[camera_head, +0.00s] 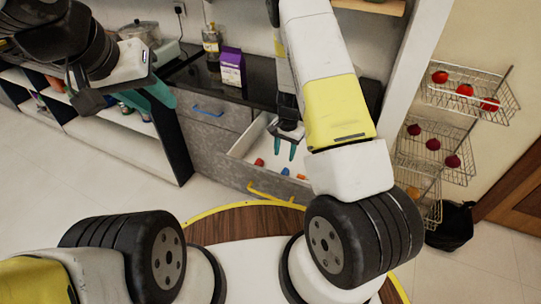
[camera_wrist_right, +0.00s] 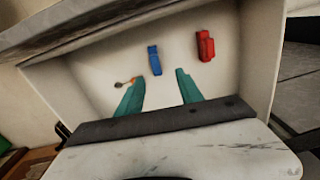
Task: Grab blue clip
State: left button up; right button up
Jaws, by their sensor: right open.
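The blue clip (camera_wrist_right: 154,60) lies on the white floor of an open drawer (camera_head: 240,147). In the head view the blue clip (camera_head: 285,171) is a small spot below my right gripper (camera_head: 285,156). In the right wrist view my right gripper (camera_wrist_right: 160,76) is open, its two teal fingers apart and empty. The clip shows just beyond the fingertips, in line with the gap between them. I cannot tell the height left above it. My left gripper (camera_head: 145,98) is at the upper left, away from the drawer; its opening is unclear.
A red clip (camera_wrist_right: 205,46) lies right of the blue clip. A small orange-and-grey thing (camera_wrist_right: 127,83) is partly hidden by the left finger. The drawer walls close in the space. A purple carton (camera_head: 232,68) stands on the dark counter (camera_head: 262,92) above. Wire baskets (camera_head: 470,90) hang at right.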

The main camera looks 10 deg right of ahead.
aim_at(284, 170)
jog(key=shift+h, duration=0.3)
jog(key=f, duration=1.1)
jog(key=shift+s+d+f, duration=0.15)
jog(key=shift+s+f, duration=0.05)
grip_shut()
